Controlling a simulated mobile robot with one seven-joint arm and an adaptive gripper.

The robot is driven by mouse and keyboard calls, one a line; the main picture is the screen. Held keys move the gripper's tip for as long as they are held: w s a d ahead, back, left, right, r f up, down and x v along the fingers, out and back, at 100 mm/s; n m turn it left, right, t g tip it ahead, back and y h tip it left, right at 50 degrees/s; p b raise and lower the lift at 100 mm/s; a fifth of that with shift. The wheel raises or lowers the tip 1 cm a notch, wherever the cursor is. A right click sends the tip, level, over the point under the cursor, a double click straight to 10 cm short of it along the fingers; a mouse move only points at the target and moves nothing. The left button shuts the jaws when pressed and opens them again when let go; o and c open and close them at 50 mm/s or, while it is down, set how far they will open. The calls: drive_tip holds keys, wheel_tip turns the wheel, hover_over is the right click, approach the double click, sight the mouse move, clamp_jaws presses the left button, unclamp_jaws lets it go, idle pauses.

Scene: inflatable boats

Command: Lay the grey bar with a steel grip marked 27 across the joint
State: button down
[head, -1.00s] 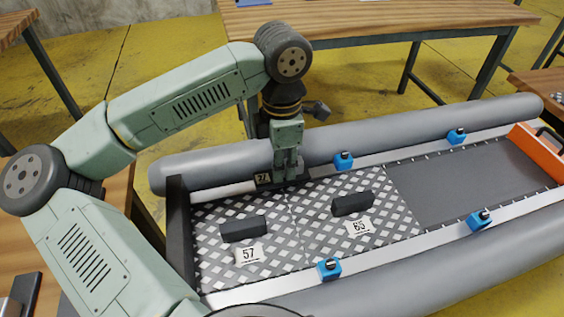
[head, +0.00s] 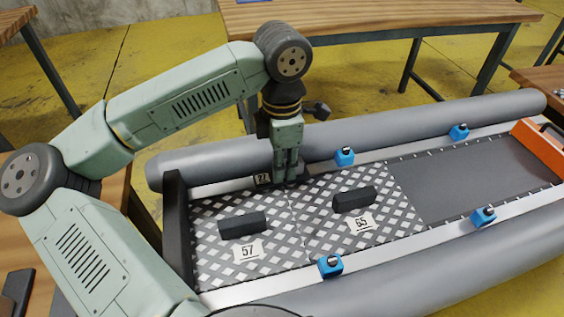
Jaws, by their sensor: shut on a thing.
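My gripper (head: 288,179) points down at the far side of the boat floor, shut on the steel grip of the bar marked 27. The 27 tag (head: 263,179) shows just left of the fingers. The grey bar itself is mostly hidden by the gripper, close to the far rail; I cannot tell whether it touches the floor. The joint (head: 291,215) is the seam between two diamond-pattern floor panels, the left panel (head: 215,267) marked 57 and the right panel (head: 385,228) marked 65. The gripper is over the seam's far end.
A dark block (head: 242,225) stands on the left panel and another (head: 354,198) on the right panel. Grey tubes (head: 420,118) flank the floor. Blue fittings (head: 345,156) sit along both rails. An orange piece (head: 538,150) closes the right end. A dark board (head: 175,225) stands at the left.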

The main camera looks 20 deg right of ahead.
drive_tip(key=c, duration=1.4)
unclamp_jaws()
drive_tip(key=shift+o, duration=0.2)
drive_tip(key=shift+r, duration=0.1)
